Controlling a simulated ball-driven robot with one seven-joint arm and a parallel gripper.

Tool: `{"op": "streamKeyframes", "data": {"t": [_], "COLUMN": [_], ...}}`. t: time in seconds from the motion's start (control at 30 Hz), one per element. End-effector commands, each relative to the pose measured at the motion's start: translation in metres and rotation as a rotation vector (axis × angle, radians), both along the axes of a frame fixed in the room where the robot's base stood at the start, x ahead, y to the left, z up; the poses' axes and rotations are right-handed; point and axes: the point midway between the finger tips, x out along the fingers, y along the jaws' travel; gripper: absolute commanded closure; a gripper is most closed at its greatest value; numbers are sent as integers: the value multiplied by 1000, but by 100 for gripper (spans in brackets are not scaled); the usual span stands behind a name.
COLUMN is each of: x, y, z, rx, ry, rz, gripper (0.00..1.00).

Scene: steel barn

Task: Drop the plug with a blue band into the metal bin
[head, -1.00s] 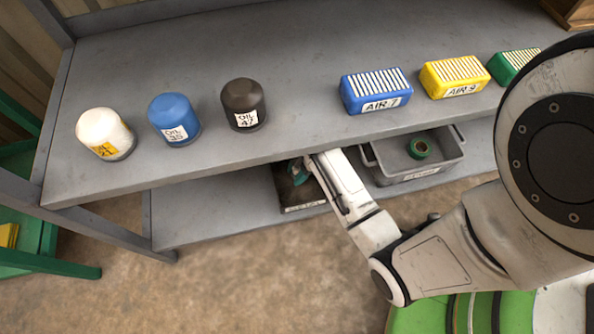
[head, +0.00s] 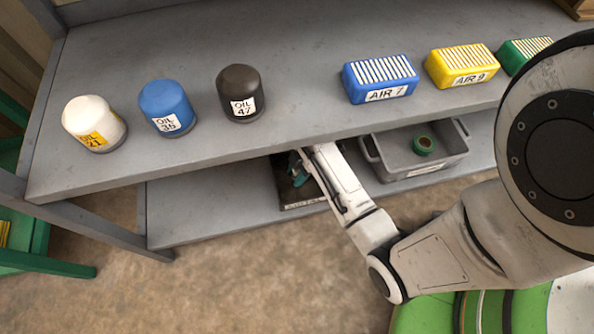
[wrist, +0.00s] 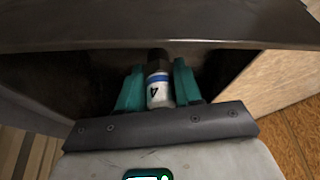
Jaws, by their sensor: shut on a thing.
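A plug (wrist: 159,88) with a blue band, a white body and a dark top is held between the teal fingers of my gripper (wrist: 159,90) in the wrist view. In the head view my gripper (head: 299,170) reaches under the upper shelf, over a dark open container (head: 303,205) with a label on its front. That label is too small to read, so I cannot tell for sure that this is the metal bin. The plug is hidden in the head view. The wrist view shows dark surfaces around the fingers; how high the plug is above the floor is unclear.
A grey tub (head: 436,166) holding a green ring stands right of the dark container on the lower shelf (head: 215,215). The upper shelf (head: 300,90) overhangs my gripper. It carries white, blue and dark brown oil filters (head: 241,93) and several air filters (head: 380,79).

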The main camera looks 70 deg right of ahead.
Motion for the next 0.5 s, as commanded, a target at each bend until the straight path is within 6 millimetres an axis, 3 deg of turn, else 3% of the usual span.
{"op": "streamKeyframes", "data": {"t": [0.13,0.17,0.43,0.5], "x": [0,0,0,0], "y": [0,0,0,0], "z": [-1,-2,-2,-2], "rx": [0,0,0,0], "ry": [0,0,0,0], "rz": [0,0,0,0], "gripper": [100,63,37,37]}}
